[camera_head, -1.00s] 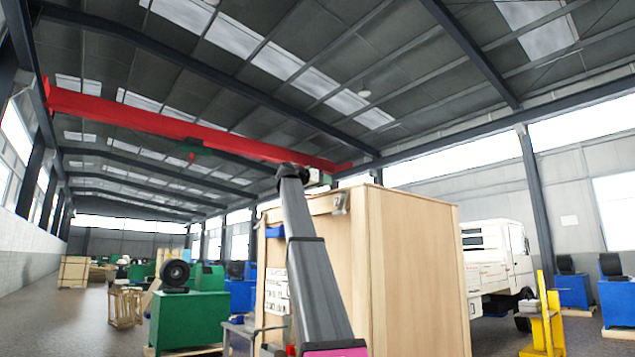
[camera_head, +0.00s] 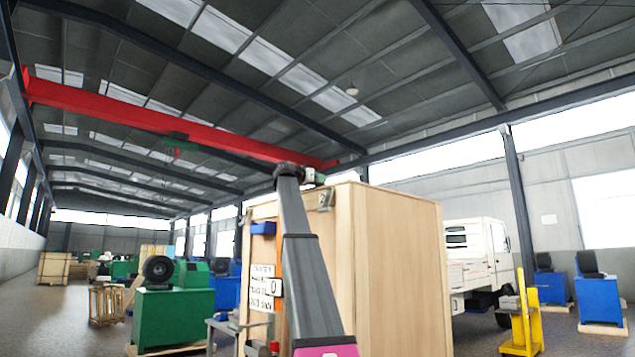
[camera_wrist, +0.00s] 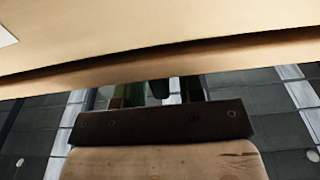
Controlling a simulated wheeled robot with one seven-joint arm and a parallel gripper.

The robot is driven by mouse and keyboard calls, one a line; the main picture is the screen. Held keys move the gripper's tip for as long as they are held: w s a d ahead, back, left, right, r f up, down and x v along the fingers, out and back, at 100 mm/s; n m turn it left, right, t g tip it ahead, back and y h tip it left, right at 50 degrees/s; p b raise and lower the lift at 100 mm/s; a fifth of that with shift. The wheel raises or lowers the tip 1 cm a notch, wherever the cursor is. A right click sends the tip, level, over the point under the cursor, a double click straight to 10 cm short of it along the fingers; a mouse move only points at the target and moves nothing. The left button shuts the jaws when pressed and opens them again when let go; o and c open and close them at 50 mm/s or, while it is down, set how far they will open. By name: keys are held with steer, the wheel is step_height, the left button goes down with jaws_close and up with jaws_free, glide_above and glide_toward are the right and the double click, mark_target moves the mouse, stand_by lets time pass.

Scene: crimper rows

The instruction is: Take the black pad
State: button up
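I cannot make out a black pad for certain. In the wrist view a dark bar with small round bolt heads (camera_wrist: 160,122) runs along the edge of a pale wooden piece (camera_wrist: 165,162); I cannot tell what they belong to. My arm reaches up in the head view. Nothing held can be seen.
A blue box (camera_head: 263,228) and a white sign (camera_head: 263,287) are on the crate's left side. A green machine (camera_head: 172,318) with a black round part stands at left. A white truck (camera_head: 478,255), yellow stand (camera_head: 524,318) and blue machines (camera_head: 600,300) are at right. Open floor lies far left.

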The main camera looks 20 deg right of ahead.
jaws_close()
steer(key=shift+r, duration=0.1)
steer(key=shift+r, duration=2.4)
